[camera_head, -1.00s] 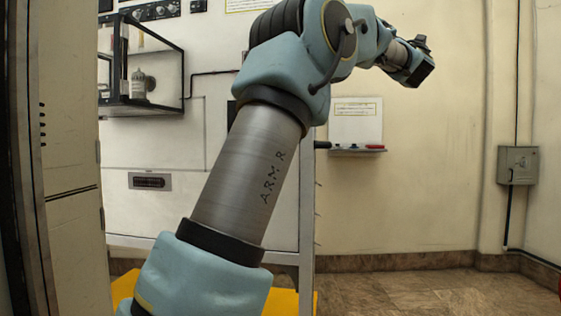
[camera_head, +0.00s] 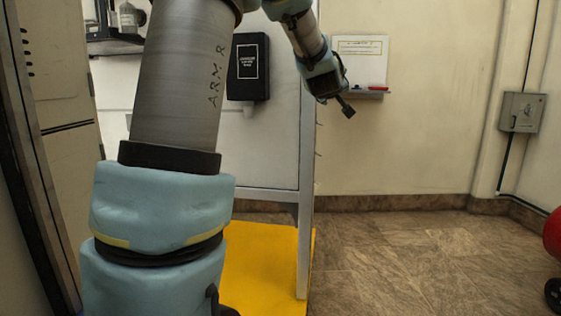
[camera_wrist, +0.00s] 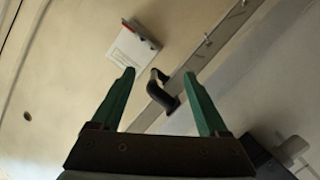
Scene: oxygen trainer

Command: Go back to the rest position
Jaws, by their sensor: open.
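My gripper (camera_head: 346,108) hangs at the end of my bent arm, right of centre in the head view, pointing down and to the right. In the wrist view its two green fingers (camera_wrist: 158,73) are spread apart with nothing held between them. A black curved handle (camera_wrist: 165,92) on a metal frame post shows between the fingers in that view. I cannot tell how far it is from the fingertips. My forearm and elbow hide part of the panel at the left.
A black box (camera_head: 248,68) is mounted on the white panel. A white notice (camera_head: 360,58) hangs above a small shelf (camera_head: 362,95). A grey wall box (camera_head: 522,112) and a red object (camera_head: 553,235) are at the right. A yellow platform (camera_head: 262,265) lies low; the tiled floor to its right is clear.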

